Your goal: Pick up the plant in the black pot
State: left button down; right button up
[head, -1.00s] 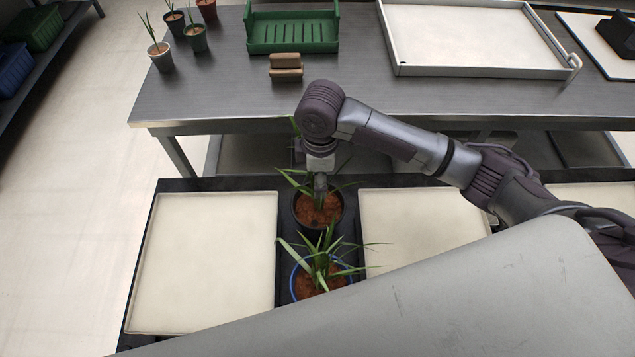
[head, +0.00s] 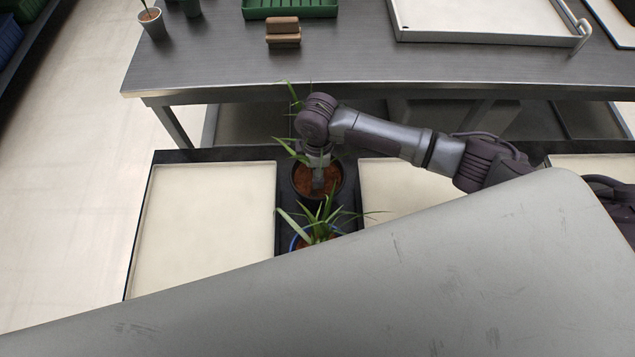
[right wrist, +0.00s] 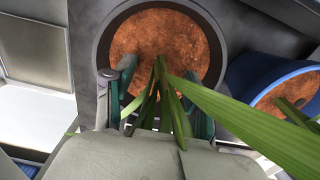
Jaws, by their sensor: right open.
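The plant in the black pot (head: 303,186) stands between two pale trays, with brown soil and long green leaves. In the right wrist view its black pot (right wrist: 104,48) fills the upper middle, with the stem (right wrist: 160,75) rising from the soil. My right gripper (head: 318,186) is over this pot, pointing down among the leaves. In the right wrist view the right gripper (right wrist: 155,98) is open, its fingers near the pot's near rim and on either side of leaves. Whether a finger touches the pot, I cannot tell. My left gripper is not in view.
A plant in a blue pot (head: 296,240) stands just in front, its blue rim (right wrist: 272,82) close beside in the wrist view. Pale trays (head: 205,225) lie left and right. A metal table (head: 210,70) stands behind. A large grey surface hides the lower foreground.

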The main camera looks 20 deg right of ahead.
jog(key=shift+f, duration=0.75)
grip_shut()
jog(key=shift+w+r, duration=0.1)
